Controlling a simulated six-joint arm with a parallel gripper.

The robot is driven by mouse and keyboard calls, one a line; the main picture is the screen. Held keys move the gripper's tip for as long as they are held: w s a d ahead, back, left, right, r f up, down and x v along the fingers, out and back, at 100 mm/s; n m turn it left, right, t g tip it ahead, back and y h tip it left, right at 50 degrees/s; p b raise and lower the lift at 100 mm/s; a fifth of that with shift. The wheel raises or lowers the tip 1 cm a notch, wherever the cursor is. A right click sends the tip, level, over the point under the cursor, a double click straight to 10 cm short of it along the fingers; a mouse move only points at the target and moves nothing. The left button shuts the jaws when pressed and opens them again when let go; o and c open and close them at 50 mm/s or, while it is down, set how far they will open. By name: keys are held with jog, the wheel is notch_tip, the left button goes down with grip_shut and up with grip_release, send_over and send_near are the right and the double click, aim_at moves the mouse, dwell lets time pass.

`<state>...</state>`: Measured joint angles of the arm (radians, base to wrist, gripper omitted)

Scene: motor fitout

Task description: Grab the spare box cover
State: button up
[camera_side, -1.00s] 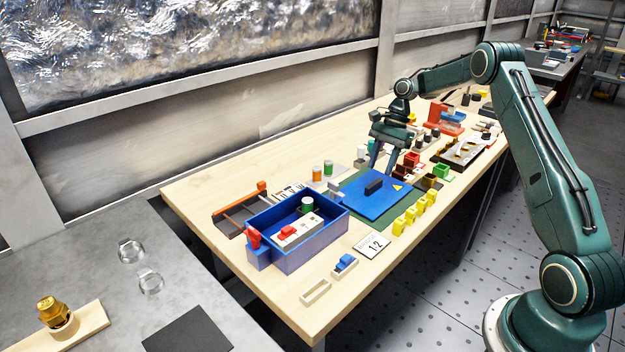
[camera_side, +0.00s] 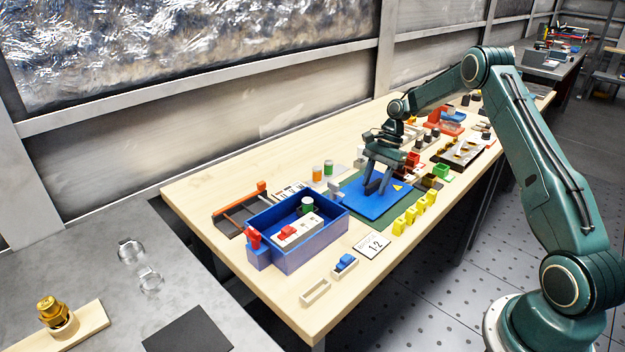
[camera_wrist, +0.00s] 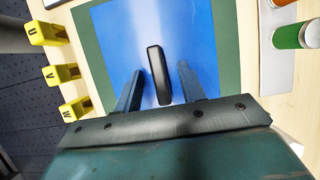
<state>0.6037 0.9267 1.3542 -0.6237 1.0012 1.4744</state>
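My gripper (camera_side: 376,188) is over the cover. In the wrist view my gripper (camera_wrist: 160,88) is open, with one finger on each side of the handle and a gap showing on both sides. In the side view the fingers hide most of the handle. I cannot tell how far the fingertips are above the plate.
A blue open box (camera_side: 318,247) with parts inside stands to the left. Yellow lettered blocks (camera_side: 410,215) line the front side of the mat, near a "1-2" card (camera_side: 372,245). Orange and green cylinders (camera_side: 322,172) stand behind. Small coloured parts crowd the right.

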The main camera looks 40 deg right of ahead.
aim_at(375, 182)
grip_shut()
jog(key=shift+r, duration=0.1)
notch_tip(375, 182, up, 10)
dwell(0.9)
dwell(0.5)
